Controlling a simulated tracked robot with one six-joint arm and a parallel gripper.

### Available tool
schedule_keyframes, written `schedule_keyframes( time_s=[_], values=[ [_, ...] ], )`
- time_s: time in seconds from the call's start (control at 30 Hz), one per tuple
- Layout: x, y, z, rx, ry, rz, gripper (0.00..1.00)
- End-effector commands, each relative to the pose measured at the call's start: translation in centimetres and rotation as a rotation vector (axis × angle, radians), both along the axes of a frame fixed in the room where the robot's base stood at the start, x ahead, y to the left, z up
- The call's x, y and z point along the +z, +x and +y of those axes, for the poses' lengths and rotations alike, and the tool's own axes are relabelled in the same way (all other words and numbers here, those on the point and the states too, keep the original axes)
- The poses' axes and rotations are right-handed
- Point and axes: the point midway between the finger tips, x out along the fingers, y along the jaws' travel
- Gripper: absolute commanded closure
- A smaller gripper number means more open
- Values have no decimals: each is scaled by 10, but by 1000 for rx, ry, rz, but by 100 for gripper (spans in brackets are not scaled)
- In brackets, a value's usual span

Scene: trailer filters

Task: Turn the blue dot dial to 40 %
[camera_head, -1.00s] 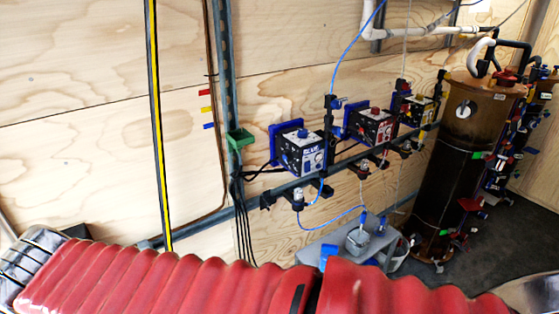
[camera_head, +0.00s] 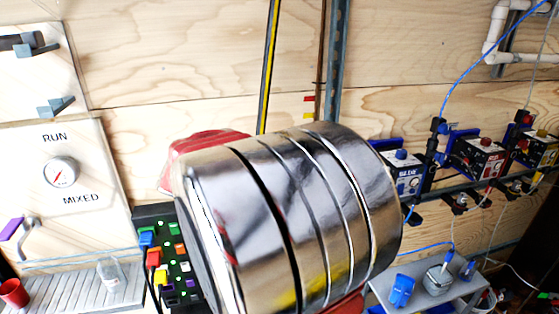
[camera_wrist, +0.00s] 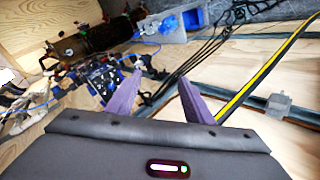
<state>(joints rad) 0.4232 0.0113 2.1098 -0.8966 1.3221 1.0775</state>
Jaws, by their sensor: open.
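A pump box with a blue top knob (camera_head: 401,154) and a blue back plate is on the wall rail at the right of the head view. Its left part is hidden behind my arm. I cannot make out a dial setting on it. In the wrist view, a dark unit with blue parts (camera_wrist: 103,80) is left of my gripper (camera_wrist: 160,75), seen tilted. The two purple fingers are apart with nothing between them. My gripper does not show in the head view.
A pump box with a red knob (camera_head: 486,143) and one with a yellow knob (camera_head: 543,134) stand further right. A grey bench (camera_head: 470,290) is below. At left are a RUN/MIXED gauge panel (camera_head: 61,172) and a dark board of coloured blocks (camera_head: 176,250).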

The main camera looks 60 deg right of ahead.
Motion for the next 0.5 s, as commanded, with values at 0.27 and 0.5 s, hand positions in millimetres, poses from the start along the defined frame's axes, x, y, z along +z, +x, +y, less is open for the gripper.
schedule_keyframes(
  time_s=[0.27, 0.5],
  values=[
    [2, -14, -76, -188, -245, 61, 53],
    [1, -26, -137, -301, -476, 92, 53]
  ],
)
